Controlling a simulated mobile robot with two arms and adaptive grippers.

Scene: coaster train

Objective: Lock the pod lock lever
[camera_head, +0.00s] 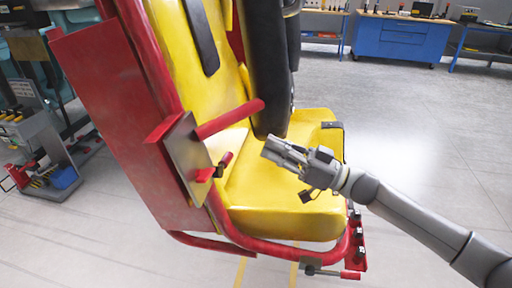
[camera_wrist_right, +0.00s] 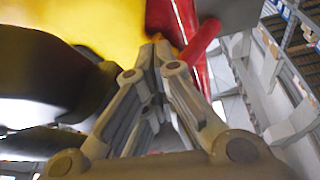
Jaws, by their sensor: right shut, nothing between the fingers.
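The yellow ride seat (camera_head: 285,205) stands in a red tubular frame with a red side panel. A short red-handled lever (camera_head: 209,173) sits at a grey metal plate on the seat's left side. Another red-ended lever (camera_head: 348,274) sticks out low at the front of the frame. I cannot tell which is the pod lock lever. My right gripper (camera_head: 268,146) is shut and empty above the seat cushion, pointing left, to the right of the side levers. In the right wrist view, its closed fingertips (camera_wrist_right: 156,42) are just left of a red bar (camera_wrist_right: 203,42). My left gripper is not in view.
A thick red bar (camera_head: 230,119) sticks out from the side plate toward the seat. A black padded restraint (camera_head: 270,75) hangs above the cushion. A grey tool cart (camera_head: 45,150) stands at left, and a blue workbench (camera_head: 400,38) at the back. The floor at right is clear.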

